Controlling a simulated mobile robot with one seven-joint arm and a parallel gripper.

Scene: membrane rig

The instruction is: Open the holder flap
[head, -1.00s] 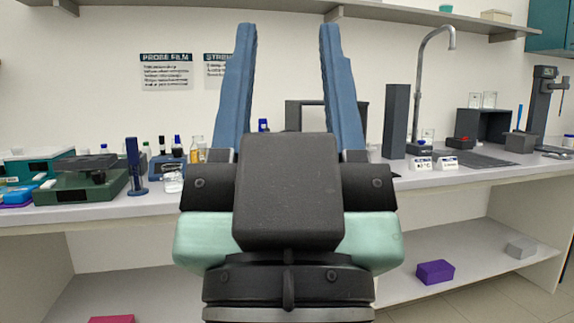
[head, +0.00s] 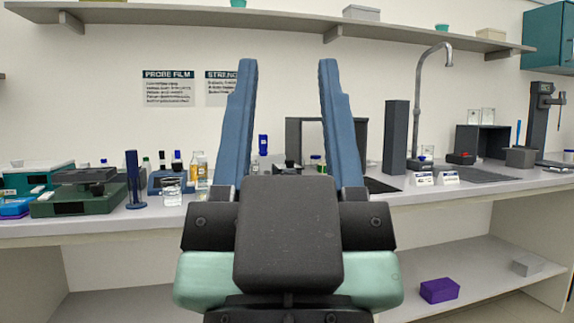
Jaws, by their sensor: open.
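My gripper (head: 286,64) is in the middle of the head view. Its two blue fingers point up and stand wide apart, with nothing between their tips. It shows in front of the bench and hides part of the bench's middle. A dark grey frame (head: 362,140) stands on the bench behind the fingers, partly hidden by them. I cannot make out the holder or its flap. I cannot tell whether the flap is open or shut.
The bench (head: 450,190) holds a green balance (head: 75,198), a blue column (head: 133,178), bottles, a dark tall block (head: 395,136), a tap (head: 420,90) and a stand device (head: 540,112). A purple box (head: 439,290) lies on the lower shelf.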

